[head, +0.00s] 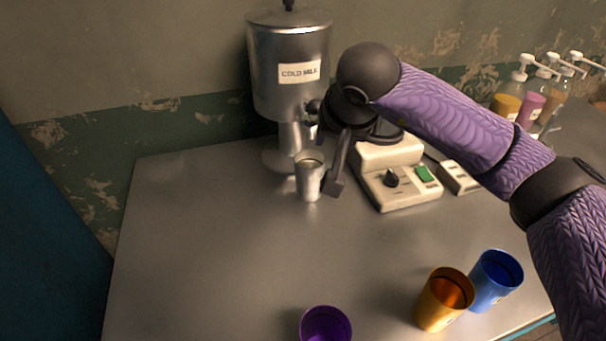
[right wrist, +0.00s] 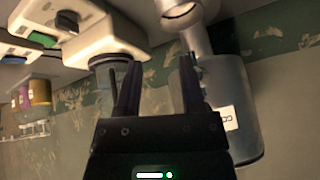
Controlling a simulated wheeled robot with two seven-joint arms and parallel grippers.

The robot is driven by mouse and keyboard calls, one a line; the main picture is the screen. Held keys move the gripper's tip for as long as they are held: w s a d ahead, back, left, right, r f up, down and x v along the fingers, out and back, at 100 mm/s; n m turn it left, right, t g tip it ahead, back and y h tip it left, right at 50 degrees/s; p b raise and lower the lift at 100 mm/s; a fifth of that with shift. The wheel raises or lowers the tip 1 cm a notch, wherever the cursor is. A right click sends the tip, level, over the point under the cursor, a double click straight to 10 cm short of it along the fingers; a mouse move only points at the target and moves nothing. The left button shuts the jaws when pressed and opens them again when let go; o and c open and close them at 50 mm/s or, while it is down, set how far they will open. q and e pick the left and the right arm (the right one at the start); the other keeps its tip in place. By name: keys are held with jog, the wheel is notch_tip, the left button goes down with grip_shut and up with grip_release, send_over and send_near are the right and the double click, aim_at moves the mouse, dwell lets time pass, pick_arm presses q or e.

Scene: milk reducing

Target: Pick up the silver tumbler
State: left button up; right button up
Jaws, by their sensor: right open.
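The silver tumbler (head: 309,181) stands upright on the metal table, in front of the base of the cold milk dispenser (head: 290,75). My right gripper (head: 334,170) is open and reaches down from the upper right. One dark finger hangs just right of the tumbler; whether it touches cannot be told. In the right wrist view, the two fingers of the gripper (right wrist: 158,75) stand apart with nothing between them. The dispenser (right wrist: 235,100) appears to their right there. I cannot make out the tumbler for sure in that view. My left gripper is out of view.
A cream machine (head: 400,188) with a knob and green switch stands right of the gripper. Purple (head: 326,325), orange (head: 444,299) and blue (head: 496,281) cups stand at the front. Pump bottles (head: 530,105) stand at the back right. The table's left half is clear.

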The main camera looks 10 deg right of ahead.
aim_at(324, 161)
jog(key=b+x, duration=0.3)
jog(key=x, duration=0.5)
jog(key=shift+f, duration=0.4)
jog(key=shift+c, duration=0.4)
grip_shut()
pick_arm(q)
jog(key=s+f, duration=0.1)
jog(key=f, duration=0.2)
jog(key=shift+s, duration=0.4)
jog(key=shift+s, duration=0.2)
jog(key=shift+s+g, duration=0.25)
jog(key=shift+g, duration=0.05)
pick_arm(e)
jog(key=shift+a, duration=0.1)
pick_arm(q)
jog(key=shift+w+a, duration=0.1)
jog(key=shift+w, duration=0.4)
pick_arm(e)
jog(key=shift+r, duration=0.1)
